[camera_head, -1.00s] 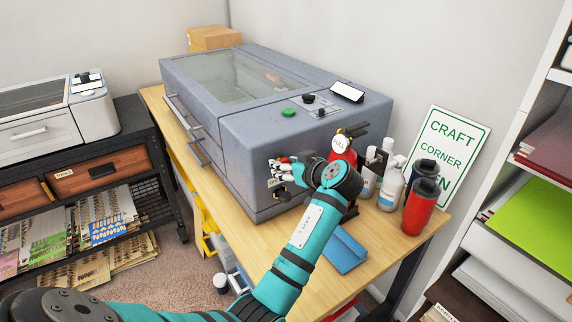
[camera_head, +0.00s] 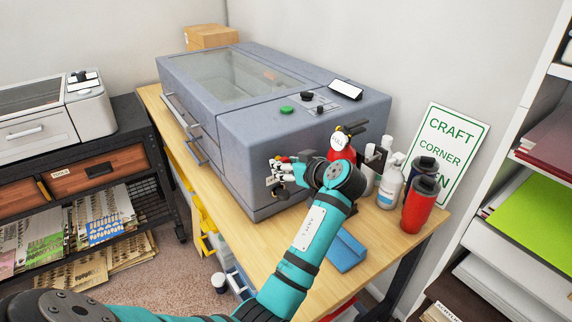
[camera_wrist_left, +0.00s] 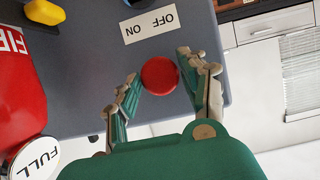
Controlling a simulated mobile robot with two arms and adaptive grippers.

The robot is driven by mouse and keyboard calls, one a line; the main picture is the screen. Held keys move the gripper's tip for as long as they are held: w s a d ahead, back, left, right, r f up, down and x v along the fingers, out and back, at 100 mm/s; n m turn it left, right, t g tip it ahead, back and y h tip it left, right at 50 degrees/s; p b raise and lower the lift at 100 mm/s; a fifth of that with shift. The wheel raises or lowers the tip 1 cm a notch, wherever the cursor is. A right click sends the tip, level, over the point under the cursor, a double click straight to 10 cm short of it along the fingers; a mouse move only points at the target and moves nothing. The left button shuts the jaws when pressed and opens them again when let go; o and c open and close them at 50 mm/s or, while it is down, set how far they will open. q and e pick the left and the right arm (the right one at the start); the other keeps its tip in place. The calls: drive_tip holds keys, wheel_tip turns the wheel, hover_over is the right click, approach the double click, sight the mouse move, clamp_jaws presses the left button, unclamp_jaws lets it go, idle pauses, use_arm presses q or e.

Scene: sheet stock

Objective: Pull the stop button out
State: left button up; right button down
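The stop button is a round red knob (camera_wrist_left: 160,76) on the grey machine (camera_head: 235,150), beside a white ON/OFF label (camera_wrist_left: 157,24). My left gripper (camera_wrist_left: 160,72) has one finger on each side of the button, and both fingertips look to be against its edges. In the head view the left gripper (camera_head: 277,172) is at the machine's front corner, where fingers and wrist cover most of the button. I cannot tell how far the button stands out. My right gripper is in neither view.
A red extinguisher (camera_head: 342,154) stands close behind my left wrist. White bottles (camera_head: 390,188) and a red tumbler (camera_head: 420,205) stand to its right. A blue cloth or pad (camera_head: 346,252) lies on the wooden table (camera_head: 240,240) beside my forearm.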

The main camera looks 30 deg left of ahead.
use_arm(q)
drive_tip(key=shift+o, duration=1.3)
drive_tip(key=shift+d, duration=0.1)
drive_tip(key=v, duration=0.7)
drive_tip(key=shift+d, duration=0.2)
drive_tip(key=shift+s, duration=0.15)
